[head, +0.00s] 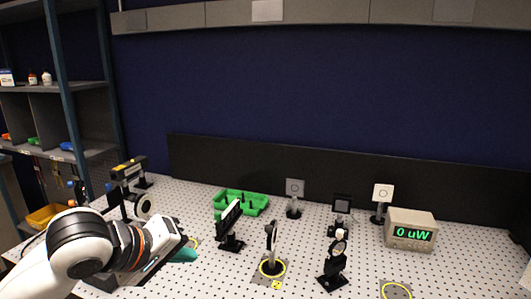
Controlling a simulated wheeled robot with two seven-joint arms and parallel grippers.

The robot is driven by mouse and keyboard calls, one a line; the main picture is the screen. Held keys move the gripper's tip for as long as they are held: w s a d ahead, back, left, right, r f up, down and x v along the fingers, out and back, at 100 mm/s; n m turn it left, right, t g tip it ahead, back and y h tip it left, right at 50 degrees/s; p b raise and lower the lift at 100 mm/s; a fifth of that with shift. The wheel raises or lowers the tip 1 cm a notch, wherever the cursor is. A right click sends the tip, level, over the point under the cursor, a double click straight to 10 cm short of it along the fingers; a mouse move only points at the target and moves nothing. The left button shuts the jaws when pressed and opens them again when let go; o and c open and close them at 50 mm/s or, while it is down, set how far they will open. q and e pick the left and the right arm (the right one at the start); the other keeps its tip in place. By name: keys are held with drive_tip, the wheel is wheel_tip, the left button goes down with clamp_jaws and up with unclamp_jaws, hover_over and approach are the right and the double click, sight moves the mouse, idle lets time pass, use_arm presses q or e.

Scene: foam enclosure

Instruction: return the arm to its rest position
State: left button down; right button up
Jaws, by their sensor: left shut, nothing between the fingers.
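My left arm comes in from the lower left, white with black and orange rings. Its left gripper (184,250) is low over the left front of the perforated white table (230,277). The gripper is shut, with nothing seen held in it. A teal piece shows at its tip; I cannot tell whether it belongs to the gripper. My right gripper is not in view.
Several black optics mounts stand on the table, including a dark upright one (229,222) and a ringed one (270,252). A green tray (262,208) lies behind. A power meter (410,229) reads "0 uW" at right. Shelves (65,85) rise at left.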

use_arm(q)
drive_tip(key=s+d+f+m+g, duration=0.1)
drive_tip(key=s+f+m, duration=0.15)
drive_tip(key=f, duration=0.65)
drive_tip(key=s+d+f+m, duration=0.1)
drive_tip(key=s+f+m, duration=0.15)
drive_tip(key=f, duration=0.65)
drive_tip(key=s+a+f+m+g+y, duration=0.1)
drive_tip(key=s+a+f+g+y, duration=0.2)
drive_tip(key=s+f, duration=0.5)
drive_tip(key=s+a+f+m+g+y, duration=0.1)
drive_tip(key=s+a+f+m+y, duration=0.1)
drive_tip(key=s+a+f, duration=0.6)
drive_tip(key=s+d+f+g, duration=0.1)
drive_tip(key=s+d+f, duration=0.1)
drive_tip(key=f, duration=1.2)
drive_tip(key=s+d+f, duration=0.1)
drive_tip(key=s+f, duration=0.2)
drive_tip(key=f, duration=1)
drive_tip(key=s+a+f+g, duration=0.1)
drive_tip(key=s+a+f, duration=0.1)
drive_tip(key=s+f, duration=1.1)
drive_tip(key=shift+s+a, duration=0.35)
drive_tip(key=shift+s, duration=0.45)
